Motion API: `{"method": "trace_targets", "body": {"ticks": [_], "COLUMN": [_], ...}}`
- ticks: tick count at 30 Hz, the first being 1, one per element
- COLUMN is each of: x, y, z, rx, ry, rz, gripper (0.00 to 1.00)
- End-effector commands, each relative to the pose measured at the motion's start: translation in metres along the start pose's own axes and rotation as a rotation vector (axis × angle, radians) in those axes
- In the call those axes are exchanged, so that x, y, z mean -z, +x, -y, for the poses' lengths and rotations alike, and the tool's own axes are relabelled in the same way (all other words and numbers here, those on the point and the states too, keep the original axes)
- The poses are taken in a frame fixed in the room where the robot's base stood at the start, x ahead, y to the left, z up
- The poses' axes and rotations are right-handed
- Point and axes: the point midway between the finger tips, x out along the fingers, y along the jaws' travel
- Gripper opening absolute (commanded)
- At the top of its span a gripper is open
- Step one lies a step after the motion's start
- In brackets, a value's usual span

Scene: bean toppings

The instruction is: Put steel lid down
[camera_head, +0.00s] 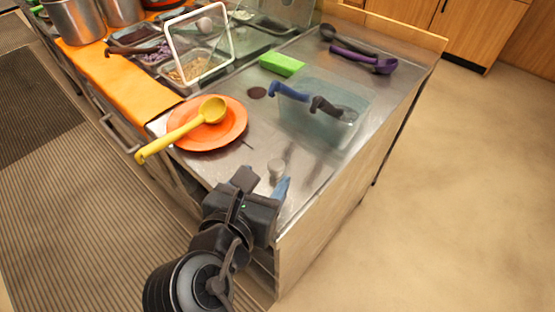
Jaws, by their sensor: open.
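A small grey metal knob (277,167) shows on the steel counter just beyond my gripper. It looks like the handle of the steel lid; the lid's rim blends with the counter, so I cannot make out its outline. My gripper (264,182) is low over the front corner of the counter. Its jaws are open with nothing seen between them. One dark finger is on the left, and a bluish piece shows on the right. The knob is just past the fingertips, apparently apart from them.
An orange plate (232,133) with a yellow ladle (182,129) lies left of the knob. A clear tub (318,132) with blue and dark handles stands behind right. A green block (282,64) and purple ladle (372,63) lie further back. The counter's right edge drops to floor.

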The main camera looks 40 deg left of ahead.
Motion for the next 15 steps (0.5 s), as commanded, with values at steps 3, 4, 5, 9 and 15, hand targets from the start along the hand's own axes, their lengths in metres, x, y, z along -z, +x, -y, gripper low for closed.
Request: {"method": "trace_targets", "body": {"ticks": [3,4,5,9,15], "x": [0.0,0.0,0.0,0.001,0.003], "y": [0.013,0.016,0.019,0.034,0.062], "z": [0.0,0.0,0.0,0.001,0.002], "rx": [0.002,0.002,0.001,0.001,0.001], "ry": [0.0,0.0,0.001,0.001,0.002], "rz": [0.0,0.0,0.001,-0.001,0.0], "gripper": [0.62,0.62,0.62,0.62,0.62]}}
